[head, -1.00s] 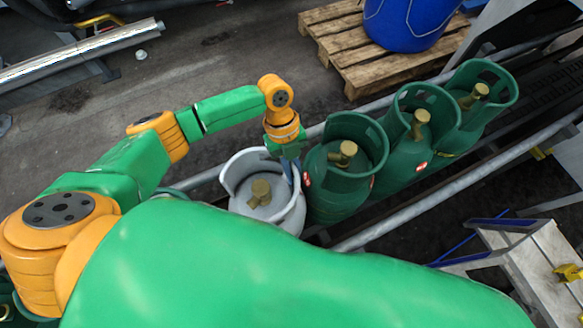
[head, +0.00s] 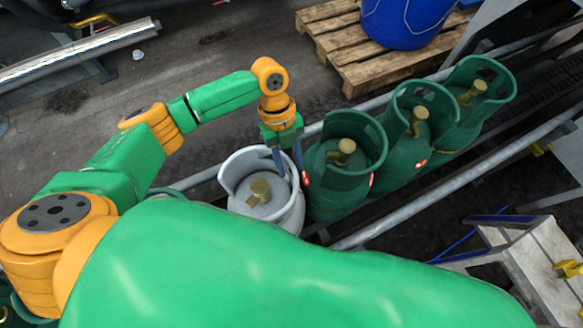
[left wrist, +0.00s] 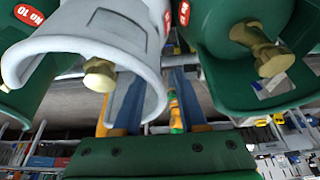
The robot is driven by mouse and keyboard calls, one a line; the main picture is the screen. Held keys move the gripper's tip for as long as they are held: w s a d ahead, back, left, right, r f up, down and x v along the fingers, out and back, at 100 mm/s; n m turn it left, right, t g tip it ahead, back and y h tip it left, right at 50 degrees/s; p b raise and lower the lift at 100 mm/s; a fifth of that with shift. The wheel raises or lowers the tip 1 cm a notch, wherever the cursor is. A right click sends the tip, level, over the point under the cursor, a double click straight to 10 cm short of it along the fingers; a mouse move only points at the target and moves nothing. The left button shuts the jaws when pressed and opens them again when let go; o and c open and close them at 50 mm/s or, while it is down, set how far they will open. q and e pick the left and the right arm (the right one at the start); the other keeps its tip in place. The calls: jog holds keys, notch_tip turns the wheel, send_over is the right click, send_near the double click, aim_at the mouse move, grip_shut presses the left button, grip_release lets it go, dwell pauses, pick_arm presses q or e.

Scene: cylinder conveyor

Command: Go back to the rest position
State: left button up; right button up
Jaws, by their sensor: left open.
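My left gripper (head: 288,172) is open above the right rim of the grey cylinder's (head: 262,212) collar. Its two blue fingers point down, one on the collar's side and one towards the neighbouring green cylinder (head: 336,188). In the left wrist view the fingers (left wrist: 157,115) stand apart, with the edge of the grey collar (left wrist: 100,42) showing between them. I cannot tell whether a finger touches the collar. Nothing is held. The grey cylinder stands upright with a brass valve inside its collar. My right gripper is not in view.
Two more green cylinders (head: 415,133) (head: 475,100) stand in the row on the conveyor, beside its metal rail (head: 455,192). A wooden pallet (head: 365,72) with a blue bin (head: 402,22) lies at the back. A step platform (head: 535,275) is at lower right.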

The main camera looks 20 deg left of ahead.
pick_arm(q)
jog(key=v, duration=0.4)
jog(key=shift+w+a+r, duration=0.1)
jog(key=shift+r, duration=0.1)
